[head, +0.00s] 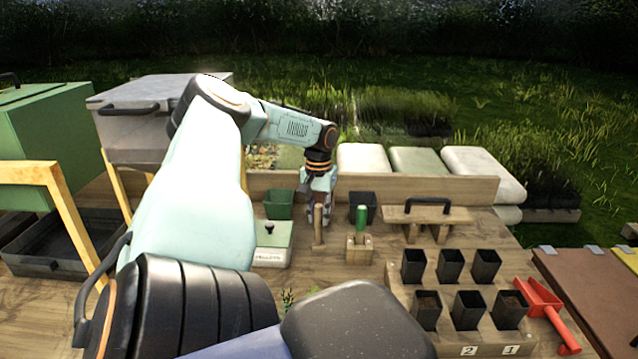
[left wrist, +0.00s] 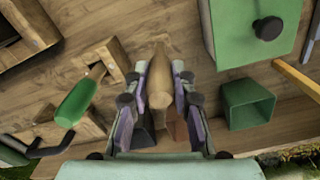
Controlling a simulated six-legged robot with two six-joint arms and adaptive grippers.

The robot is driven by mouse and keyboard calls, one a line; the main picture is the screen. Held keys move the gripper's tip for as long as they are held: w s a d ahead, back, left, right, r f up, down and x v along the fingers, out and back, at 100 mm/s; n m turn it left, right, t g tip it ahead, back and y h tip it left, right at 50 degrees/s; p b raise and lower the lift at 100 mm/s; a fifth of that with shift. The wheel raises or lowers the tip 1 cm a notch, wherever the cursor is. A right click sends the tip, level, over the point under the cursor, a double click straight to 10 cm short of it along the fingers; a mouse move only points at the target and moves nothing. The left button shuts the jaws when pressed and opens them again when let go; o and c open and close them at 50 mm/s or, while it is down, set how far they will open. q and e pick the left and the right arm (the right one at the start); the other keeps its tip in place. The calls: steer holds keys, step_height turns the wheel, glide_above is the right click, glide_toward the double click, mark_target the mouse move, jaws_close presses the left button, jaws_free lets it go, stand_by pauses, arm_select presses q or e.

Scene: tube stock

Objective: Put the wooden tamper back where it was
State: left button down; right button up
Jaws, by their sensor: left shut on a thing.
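The wooden tamper (head: 318,222) is a pale wooden stick, upright or nearly so, at the middle of the bench. My left gripper (head: 319,197) reaches down to it from behind and is shut on its upper part. In the left wrist view the tamper (left wrist: 160,72) lies between the two fingers of my left gripper (left wrist: 161,92), its rounded end towards the camera. Whether its lower end touches the bench is hard to tell. My right gripper is not in view.
A green-handled tool (head: 361,218) stands in a wooden block (head: 359,254) just right of the tamper. A green box (head: 274,242) and a green pot (head: 278,205) are left of it. A dark pot (head: 370,201) is behind. Several black pots and a red scoop (head: 540,300) are at right.

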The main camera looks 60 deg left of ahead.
mark_target(320, 223)
arm_select(q)
step_height(320, 223, down, 2)
steer(key=shift+s+f+b, duration=0.1)
steer(key=shift+f+b, duration=0.15)
steer(key=shift+b, duration=0.45)
steer(key=shift+f, duration=0.2)
steer(key=shift+w, duration=0.3)
steer(key=shift+s+f, duration=0.1)
steer(key=c, duration=1.4)
jaws_free()
steer(key=shift+s, duration=0.15)
steer(key=shift+o, duration=1.4)
steer(key=shift+d, duration=0.1)
steer(key=shift+w, duration=0.2)
